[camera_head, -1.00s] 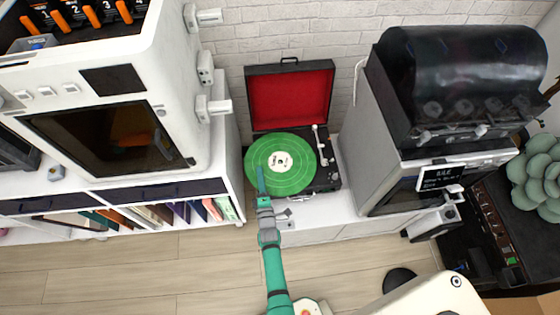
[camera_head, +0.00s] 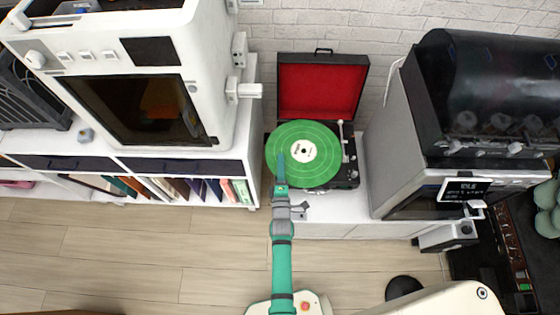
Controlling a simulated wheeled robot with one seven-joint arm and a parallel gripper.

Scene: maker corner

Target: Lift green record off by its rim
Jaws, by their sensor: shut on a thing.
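The green record (camera_head: 318,170) has a white centre label and shows above the turntable (camera_head: 346,176), which has a red-lined lid (camera_head: 318,88) standing open behind it. My gripper (camera_head: 281,170) reaches in from the front and is shut on the record's near left rim. The record covers most of the turntable's deck. The tonearm (camera_head: 342,140) stands to the right of the record. I cannot tell from this view how high the record is above the platter.
A white 3D printer (camera_head: 190,110) stands close on the left, on a shelf unit with several books (camera_head: 170,188). A grey machine with a black dome (camera_head: 480,90) stands close on the right. A white brick wall is behind. The wooden floor (camera_head: 160,245) in front is clear.

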